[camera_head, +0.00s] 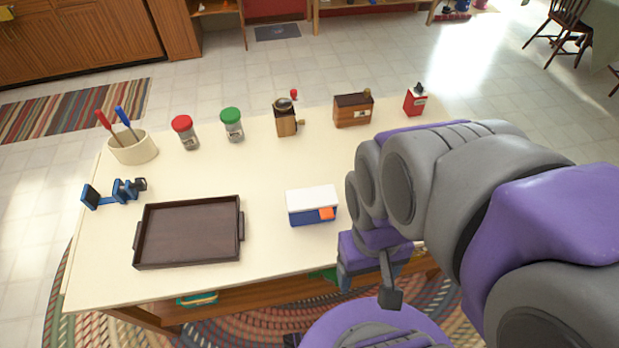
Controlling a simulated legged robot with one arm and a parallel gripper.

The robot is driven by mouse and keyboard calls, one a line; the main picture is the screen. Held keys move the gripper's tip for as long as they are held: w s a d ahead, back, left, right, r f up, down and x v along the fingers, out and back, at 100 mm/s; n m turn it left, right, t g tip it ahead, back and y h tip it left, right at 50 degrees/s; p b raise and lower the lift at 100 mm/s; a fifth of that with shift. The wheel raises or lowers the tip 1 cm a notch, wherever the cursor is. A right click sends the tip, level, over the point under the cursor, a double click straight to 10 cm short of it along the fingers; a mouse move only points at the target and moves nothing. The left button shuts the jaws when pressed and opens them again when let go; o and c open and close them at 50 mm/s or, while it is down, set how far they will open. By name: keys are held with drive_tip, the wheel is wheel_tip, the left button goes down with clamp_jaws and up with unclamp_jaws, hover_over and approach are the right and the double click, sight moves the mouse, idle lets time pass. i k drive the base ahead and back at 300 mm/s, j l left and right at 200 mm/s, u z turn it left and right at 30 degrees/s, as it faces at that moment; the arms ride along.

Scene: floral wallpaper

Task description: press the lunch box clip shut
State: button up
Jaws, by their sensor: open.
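The lunch box (300,215) has a blue body and a white lid. It stands near the front edge of the table, right of the brown tray. Its orange clip (327,213) is on the front face, toward the right; I cannot tell from here whether it is fully latched. My gripper (389,297) is in front of the table edge, to the right of and nearer than the lunch box. It is apart from the box and looks empty. My purple and grey arm hides the right part of the table.
A dark brown tray (190,232) lies left of the box. A blue clamp-like object (115,192), utensil crock (133,148), red-lidded jar (186,133), green-lidded jar (232,125), grinder (285,120), wooden box (353,110) and red box (415,100) stand farther back. The table's middle is clear.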

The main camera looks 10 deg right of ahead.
sight(327, 213)
drive_tip(key=k+l, duration=0.1)
drive_tip(key=k, duration=0.85)
